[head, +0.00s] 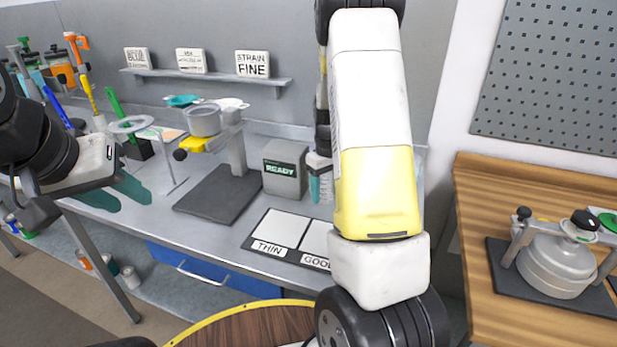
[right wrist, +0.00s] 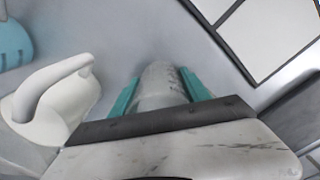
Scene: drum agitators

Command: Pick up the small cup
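In the right wrist view, a pale grey, rounded object (right wrist: 160,87) stands between the two teal fingers of my right gripper (right wrist: 160,88). It looks like the small cup, but its rim and full shape are hidden. The fingers are apart, one on each side; I cannot tell whether they touch it. In the head view, my right gripper (head: 321,187) is low over the bench, mostly hidden behind my right arm. My left gripper (head: 118,195) is open and empty at the bench's front left edge.
A white handled vessel (right wrist: 50,100) stands close left of the right gripper. A grey READY box (head: 285,168) and a labelled mat (head: 268,250) are near it. A grey pot (head: 203,120) sits on a stand behind. A wooden table (head: 480,220) with a metal vessel (head: 556,266) is at right.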

